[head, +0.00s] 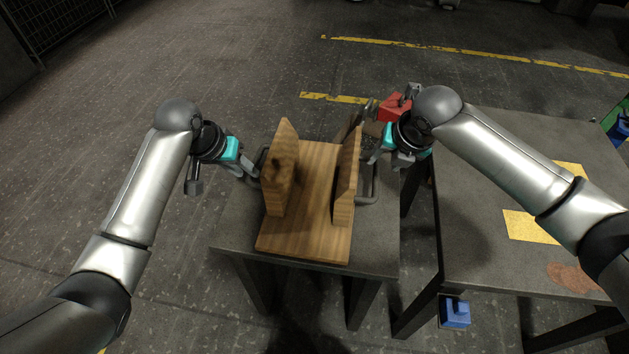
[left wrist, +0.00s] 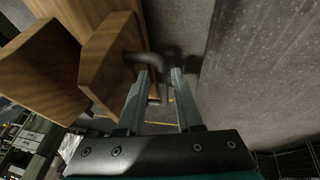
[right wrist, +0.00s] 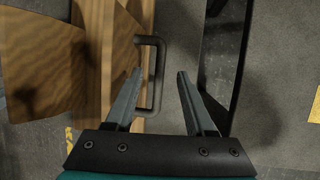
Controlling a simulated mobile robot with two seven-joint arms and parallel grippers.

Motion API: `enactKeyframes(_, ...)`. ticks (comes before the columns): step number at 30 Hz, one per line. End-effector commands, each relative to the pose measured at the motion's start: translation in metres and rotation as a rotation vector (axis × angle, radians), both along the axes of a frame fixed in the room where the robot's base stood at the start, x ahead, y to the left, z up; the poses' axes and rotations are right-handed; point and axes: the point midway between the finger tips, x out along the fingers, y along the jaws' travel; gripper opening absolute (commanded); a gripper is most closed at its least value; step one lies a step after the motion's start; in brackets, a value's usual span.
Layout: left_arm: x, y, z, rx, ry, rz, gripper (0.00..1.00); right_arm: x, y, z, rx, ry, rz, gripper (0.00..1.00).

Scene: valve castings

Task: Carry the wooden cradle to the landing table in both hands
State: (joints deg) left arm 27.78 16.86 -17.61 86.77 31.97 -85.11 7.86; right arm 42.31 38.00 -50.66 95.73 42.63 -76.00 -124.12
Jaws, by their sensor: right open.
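The wooden cradle (head: 308,215), a plank base with two upright end boards, stands on a small dark table (head: 230,225). A grey bar handle sticks out from each side. My left gripper (head: 250,174) is at the left handle. In the left wrist view the handle bar (left wrist: 160,88) lies between its parted fingers (left wrist: 160,85). My right gripper (head: 378,160) is at the right handle (head: 368,190). In the right wrist view that handle's outer bar (right wrist: 158,75) lies between its open fingers (right wrist: 160,75), nearer the left finger.
A larger dark table (head: 470,240) stands to the right, with yellow sheets (head: 530,227) and a reddish-brown patch (head: 572,277) on top. A narrow gap separates the tables. A red object (head: 394,108) shows behind my right gripper. A blue object (head: 455,312) is low by the larger table. Floor at left is clear.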

Motion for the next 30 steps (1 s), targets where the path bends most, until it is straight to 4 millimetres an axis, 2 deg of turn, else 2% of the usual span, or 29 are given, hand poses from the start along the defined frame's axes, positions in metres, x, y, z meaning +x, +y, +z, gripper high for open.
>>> enactKeyframes(9,0.015,-0.012,-0.041,-0.001,0.002,-0.001,0.35,0.018,0.005,-0.042,0.001,0.003,0.0,0.55)
enactKeyframes(15,0.022,-0.016,-0.057,0.0,0.001,0.001,0.35,0.026,0.006,-0.058,0.0,0.001,0.0,0.55)
enactKeyframes(30,0.025,-0.018,-0.065,0.001,-0.001,0.001,0.35,0.029,0.007,-0.066,0.0,0.0,0.0,0.55)
